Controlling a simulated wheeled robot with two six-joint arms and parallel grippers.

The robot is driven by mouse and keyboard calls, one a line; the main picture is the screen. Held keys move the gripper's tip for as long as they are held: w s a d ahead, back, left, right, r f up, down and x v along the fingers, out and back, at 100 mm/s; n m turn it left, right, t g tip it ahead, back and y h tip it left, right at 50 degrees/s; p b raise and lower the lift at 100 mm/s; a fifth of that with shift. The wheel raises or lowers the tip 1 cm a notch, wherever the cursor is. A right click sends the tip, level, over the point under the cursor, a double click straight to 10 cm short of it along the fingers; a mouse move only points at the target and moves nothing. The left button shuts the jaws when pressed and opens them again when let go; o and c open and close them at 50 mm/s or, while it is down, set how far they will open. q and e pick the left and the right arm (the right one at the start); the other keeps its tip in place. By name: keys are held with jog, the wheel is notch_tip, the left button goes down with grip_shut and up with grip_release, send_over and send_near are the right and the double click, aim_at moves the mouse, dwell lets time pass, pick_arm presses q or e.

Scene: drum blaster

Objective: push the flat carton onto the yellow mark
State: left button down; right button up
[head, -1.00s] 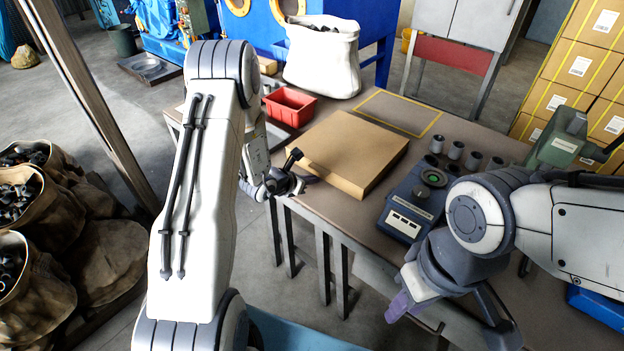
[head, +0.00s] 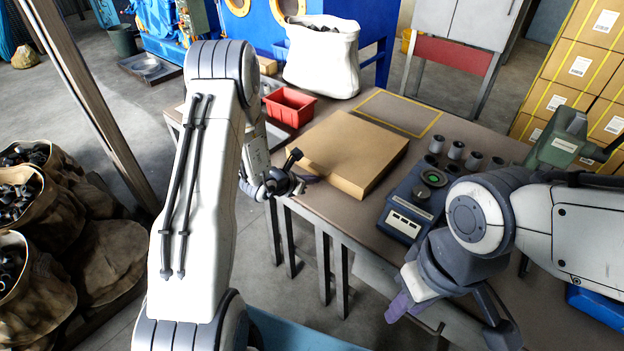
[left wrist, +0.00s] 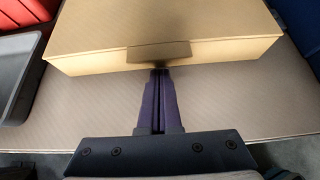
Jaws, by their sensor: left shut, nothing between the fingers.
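The flat carton (head: 347,150) lies on the table in the head view, its far edge close to the near line of the yellow mark (head: 408,112). The mark is a yellow outline on the tabletop behind it. My left gripper (head: 312,179) is at the carton's near left side. In the left wrist view my left gripper (left wrist: 159,76) is shut with nothing between its fingers, its tips at the near face of the carton (left wrist: 180,58); contact cannot be told for certain. My right gripper (head: 398,306) is low at the table's front edge, away from the carton; its jaw opening is unclear.
A red bin (head: 289,106) and a grey tray (left wrist: 18,85) stand left of the carton. A white sack (head: 322,62) stands behind. A blue scale (head: 412,205) and several dark cylinders (head: 456,150) stand right. The tabletop inside the mark is clear.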

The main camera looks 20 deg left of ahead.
aim_at(344, 152)
pick_arm(q)
jog(key=shift+w+d+b, duration=0.35)
jog(key=shift+w+d, duration=0.1)
jog(key=shift+w, duration=0.8)
jog(key=shift+w+d+b, duration=0.35)
jog(key=shift+w+d, duration=0.15)
jog(key=shift+w, duration=0.75)
jog(key=shift+w+d+b, duration=0.35)
jog(key=shift+w+d, duration=0.1)
jog(key=shift+w, duration=0.8)
jog(key=shift+w+d+b, duration=0.2)
jog(key=shift+w+d, duration=0.05)
jog(key=shift+w, duration=0.45)
jog(key=shift+w+d+b, duration=0.2)
jog(key=shift+w+d, duration=0.05)
jog(key=shift+w, duration=0.4)
jog(key=shift+w+d, duration=0.3)
jog(key=shift+w, duration=0.5)
jog(key=shift+w+d, duration=0.25)
jog(key=shift+w, duration=0.55)
jog(key=shift+w+d, duration=0.3)
jog(key=shift+w, duration=0.5)
